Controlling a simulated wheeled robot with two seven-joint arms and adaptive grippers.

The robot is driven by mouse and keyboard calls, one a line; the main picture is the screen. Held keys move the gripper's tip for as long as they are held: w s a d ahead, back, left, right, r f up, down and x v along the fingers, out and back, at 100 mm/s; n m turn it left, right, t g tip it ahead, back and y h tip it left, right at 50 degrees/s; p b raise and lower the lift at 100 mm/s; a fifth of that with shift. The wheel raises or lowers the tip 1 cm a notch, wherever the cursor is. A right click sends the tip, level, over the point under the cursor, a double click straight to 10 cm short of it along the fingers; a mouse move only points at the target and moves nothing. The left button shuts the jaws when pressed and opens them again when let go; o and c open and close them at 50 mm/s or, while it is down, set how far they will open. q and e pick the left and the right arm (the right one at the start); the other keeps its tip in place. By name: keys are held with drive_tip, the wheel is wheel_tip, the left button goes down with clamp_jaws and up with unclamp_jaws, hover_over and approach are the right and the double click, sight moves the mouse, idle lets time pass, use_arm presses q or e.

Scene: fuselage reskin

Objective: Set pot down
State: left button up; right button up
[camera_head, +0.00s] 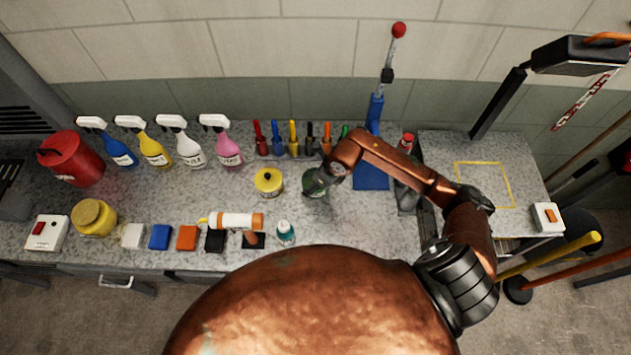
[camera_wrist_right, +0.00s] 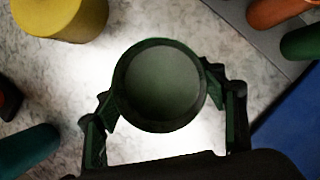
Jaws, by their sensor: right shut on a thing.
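A dark green round pot (camera_wrist_right: 160,85) sits between the fingers of my right gripper (camera_wrist_right: 165,118) in the right wrist view, its round top facing the camera. The fingers press on both of its sides. In the head view my right arm reaches in from the right, and the right gripper (camera_head: 318,180) holds the green pot (camera_head: 313,187) over the middle of the speckled bench (camera_head: 330,232). I cannot tell whether the pot's base touches the bench. My left gripper is not in view.
A yellow pot (camera_head: 268,181) stands just left of the held pot; it also shows in the right wrist view (camera_wrist_right: 60,18). Several coloured-handled tools stand behind. A blue-based lever press (camera_head: 371,178) is to the right.

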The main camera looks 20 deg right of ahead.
drive_tip(key=o, duration=1.3)
drive_tip(key=shift+f, duration=0.15)
drive_tip(key=o, duration=0.5)
drive_tip(key=shift+c, duration=0.2)
drive_tip(key=shift+r, duration=0.2)
drive_tip(key=b+v, duration=0.1)
drive_tip(key=v, duration=1.1)
drive_tip(key=shift+d+b, duration=0.1)
drive_tip(key=shift+b, duration=0.25)
